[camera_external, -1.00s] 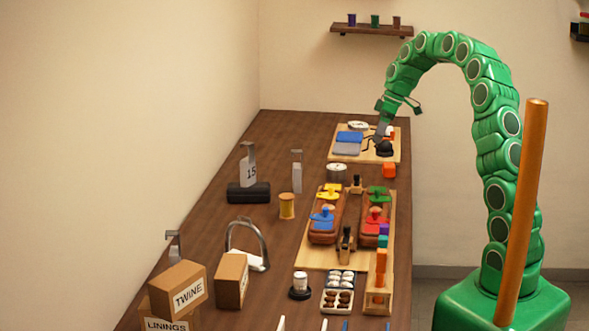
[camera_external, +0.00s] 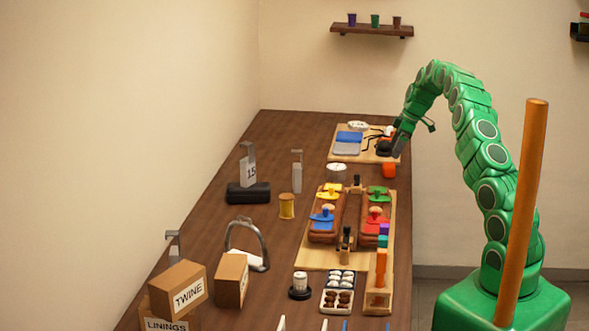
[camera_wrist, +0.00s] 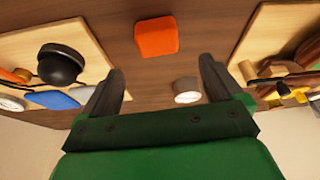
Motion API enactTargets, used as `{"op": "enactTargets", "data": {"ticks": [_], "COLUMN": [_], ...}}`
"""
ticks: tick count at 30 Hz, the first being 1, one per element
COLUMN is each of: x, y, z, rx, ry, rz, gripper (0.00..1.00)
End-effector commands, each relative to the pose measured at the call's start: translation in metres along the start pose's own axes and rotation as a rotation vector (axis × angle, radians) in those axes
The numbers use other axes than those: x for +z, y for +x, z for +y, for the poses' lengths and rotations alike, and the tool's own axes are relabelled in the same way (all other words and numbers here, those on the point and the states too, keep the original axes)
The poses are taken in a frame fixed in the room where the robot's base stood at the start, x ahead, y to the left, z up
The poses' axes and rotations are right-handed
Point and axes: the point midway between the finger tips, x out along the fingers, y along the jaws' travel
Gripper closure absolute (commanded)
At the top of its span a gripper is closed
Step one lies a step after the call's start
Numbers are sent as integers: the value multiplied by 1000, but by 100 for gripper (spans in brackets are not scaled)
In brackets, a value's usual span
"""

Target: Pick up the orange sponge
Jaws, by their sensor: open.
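The orange sponge (camera_external: 389,170) lies on the brown bench near its right edge, just in front of the far wooden board. In the wrist view the orange sponge (camera_wrist: 156,37) shows as a rounded block at the top centre. My gripper (camera_external: 397,152) is above the right edge of the far board, slightly behind and above the sponge. The sponge is beyond the fingertips, and I see no contact.
The far board (camera_external: 340,157) holds a blue and a grey pad (camera_external: 347,142) and a black round knob (camera_wrist: 60,64). A white-topped round tin (camera_external: 337,172) stands left of the sponge. A nearer board (camera_external: 318,258) carries colourful clamped pieces. Bare bench surrounds the sponge.

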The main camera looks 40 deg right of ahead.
Motion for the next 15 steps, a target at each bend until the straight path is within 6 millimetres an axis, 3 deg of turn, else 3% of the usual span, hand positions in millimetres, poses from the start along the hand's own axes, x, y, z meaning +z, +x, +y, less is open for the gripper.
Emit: {"op": "enactTargets", "data": {"ticks": [15], "x": [5], "y": [42], "z": [0], "rx": [-6], "ry": [0], "rz": [-2], "gripper": [6]}}
